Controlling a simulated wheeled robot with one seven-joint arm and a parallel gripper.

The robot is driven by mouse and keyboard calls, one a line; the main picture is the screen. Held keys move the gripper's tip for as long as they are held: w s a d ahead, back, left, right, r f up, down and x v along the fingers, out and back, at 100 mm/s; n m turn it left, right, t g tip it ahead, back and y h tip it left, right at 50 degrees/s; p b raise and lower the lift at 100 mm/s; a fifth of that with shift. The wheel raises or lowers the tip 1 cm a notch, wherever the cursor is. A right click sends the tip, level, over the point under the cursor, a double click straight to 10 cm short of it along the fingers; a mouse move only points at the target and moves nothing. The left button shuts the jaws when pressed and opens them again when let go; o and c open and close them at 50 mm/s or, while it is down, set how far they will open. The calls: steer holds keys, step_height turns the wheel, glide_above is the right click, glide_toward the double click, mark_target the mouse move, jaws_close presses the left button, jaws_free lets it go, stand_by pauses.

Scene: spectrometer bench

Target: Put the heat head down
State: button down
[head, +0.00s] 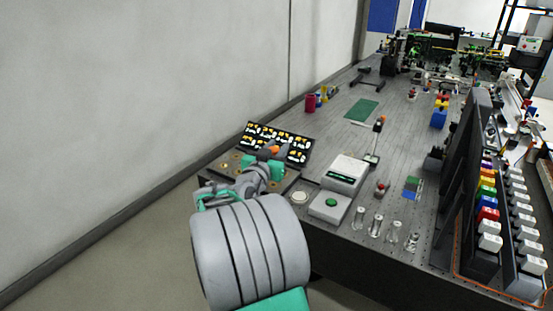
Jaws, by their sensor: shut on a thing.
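My gripper (264,166), with teal fingers, is at the near left corner of the bench, over a brown plate (225,166) with round brass-coloured spots. It is shut on a small dark piece with an orange end (275,149), which I take to be the heat head. The fingers and my arm hide most of this piece. I cannot tell whether it touches the plate below.
A black tray (312,146) of yellow-and-white pieces lies just behind my gripper. A white balance-like instrument (348,170) stands to the right, with several glass vials (376,222) in front. A thin stand (374,145) rises behind it. The bench middle around the green mat (362,110) is fairly clear.

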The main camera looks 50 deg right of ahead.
steer(key=shift+w+d+f, duration=0.25)
steer(key=shift+d+f, duration=0.05)
steer(key=shift+f, duration=0.15)
steer(key=shift+w+d+f, duration=0.25)
steer(key=shift+f, duration=0.15)
step_height(320, 180, down, 3)
steer(key=shift+w+d+f, duration=0.15)
steer(key=shift+f, duration=0.1)
steer(key=shift+f, duration=0.15)
steer(key=c, duration=1.1)
jaws_free()
steer(key=shift+o, duration=0.2)
